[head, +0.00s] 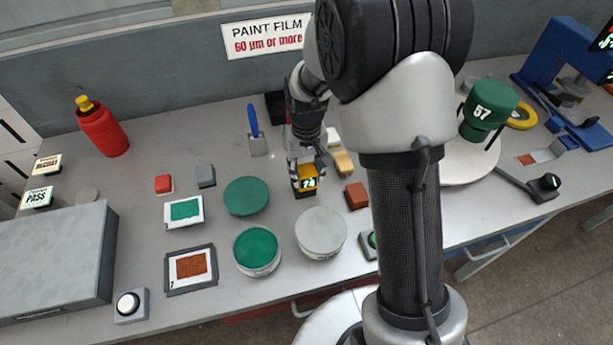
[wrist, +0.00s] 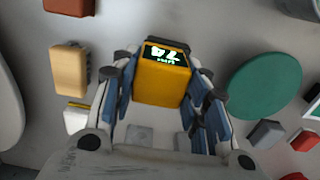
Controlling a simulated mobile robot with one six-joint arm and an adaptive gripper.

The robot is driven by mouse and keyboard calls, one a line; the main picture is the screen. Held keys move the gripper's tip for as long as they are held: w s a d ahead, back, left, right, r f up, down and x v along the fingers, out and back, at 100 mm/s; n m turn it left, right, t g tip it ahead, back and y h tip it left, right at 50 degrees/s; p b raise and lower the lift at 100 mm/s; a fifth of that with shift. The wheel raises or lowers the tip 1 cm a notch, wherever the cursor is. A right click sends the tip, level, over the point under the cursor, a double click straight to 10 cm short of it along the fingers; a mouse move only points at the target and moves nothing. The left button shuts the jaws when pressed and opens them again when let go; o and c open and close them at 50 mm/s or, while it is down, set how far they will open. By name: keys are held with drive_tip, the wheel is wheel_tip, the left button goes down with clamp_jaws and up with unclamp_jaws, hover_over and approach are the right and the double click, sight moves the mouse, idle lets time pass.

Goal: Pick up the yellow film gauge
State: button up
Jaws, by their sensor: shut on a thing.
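The yellow film gauge (head: 305,187) is a small box with a dark display showing lit green characters. In the wrist view the gauge (wrist: 162,82) lies between the fingers of my gripper (wrist: 168,88), display end pointing away from the palm. My gripper (head: 306,178) is shut on it, pointing down over the middle of the table. In the head view the fingers cover part of the gauge. I cannot tell whether its underside touches the table.
A green disc (head: 246,196) and a grey-white round can (head: 320,232) stand close by. A brown block (head: 356,195) and a tan block (head: 343,162) lie to the right. A blue-handled scraper (head: 256,132) is behind left. A red bottle (head: 102,126) stands far left.

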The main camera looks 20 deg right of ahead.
sight(307, 169)
wheel_tip(307, 169, up, 20)
drive_tip(key=p, duration=0.6)
drive_tip(key=o, duration=0.6)
drive_tip(key=c, duration=0.3)
drive_tip(key=shift+c, duration=0.2)
